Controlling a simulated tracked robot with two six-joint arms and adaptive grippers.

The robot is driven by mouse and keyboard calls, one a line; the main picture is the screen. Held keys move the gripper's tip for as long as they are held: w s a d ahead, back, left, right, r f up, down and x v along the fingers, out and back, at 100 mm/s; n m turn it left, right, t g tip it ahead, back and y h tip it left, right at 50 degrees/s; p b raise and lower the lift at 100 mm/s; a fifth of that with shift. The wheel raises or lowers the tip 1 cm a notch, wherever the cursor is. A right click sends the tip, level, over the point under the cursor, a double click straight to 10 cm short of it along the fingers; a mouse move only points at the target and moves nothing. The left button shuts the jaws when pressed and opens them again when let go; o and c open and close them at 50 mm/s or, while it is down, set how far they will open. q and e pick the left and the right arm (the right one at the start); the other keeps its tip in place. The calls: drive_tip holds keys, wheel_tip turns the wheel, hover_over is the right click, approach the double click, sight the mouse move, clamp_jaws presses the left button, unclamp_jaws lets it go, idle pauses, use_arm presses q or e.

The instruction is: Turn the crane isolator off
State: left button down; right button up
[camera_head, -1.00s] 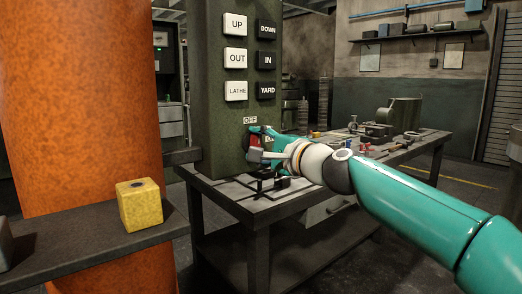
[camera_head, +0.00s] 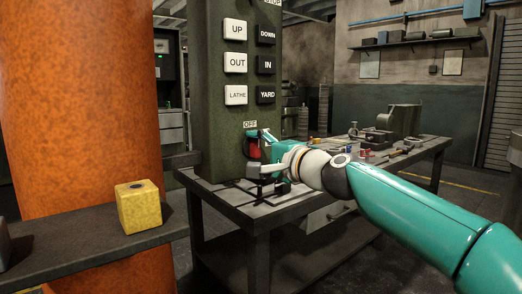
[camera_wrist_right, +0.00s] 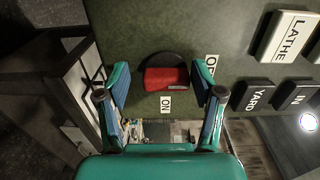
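The crane isolator is a red handle (camera_wrist_right: 166,79) on a round dark base, mounted on the green column. It shows in the right wrist view between my right gripper's fingers (camera_wrist_right: 162,84), which are spread apart with visible gaps on both sides. In the head view the handle (camera_head: 252,146) is partly hidden by my right gripper (camera_head: 257,153). The OFF label (camera_head: 250,125) is just above it. In the wrist view the ON label (camera_wrist_right: 165,103) lies below the handle and the OFF label (camera_wrist_right: 211,68) to its right. The handle's long side lies roughly along the line towards OFF.
Black and white push buttons (camera_head: 236,63) sit above the isolator on the column (camera_head: 212,130). A workbench (camera_head: 225,204) with tools stands below and behind. A yellow block (camera_head: 139,207) sits on a shelf beside an orange pillar (camera_head: 85,110) at left.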

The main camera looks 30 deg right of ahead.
drive_tip(key=shift+d+r, duration=0.1)
drive_tip(key=shift+r, duration=0.05)
drive_tip(key=shift+s, duration=0.2)
drive_tip(key=s, duration=1.1)
drive_tip(key=shift+s+d, duration=0.3)
drive_tip(key=shift+d, duration=0.15)
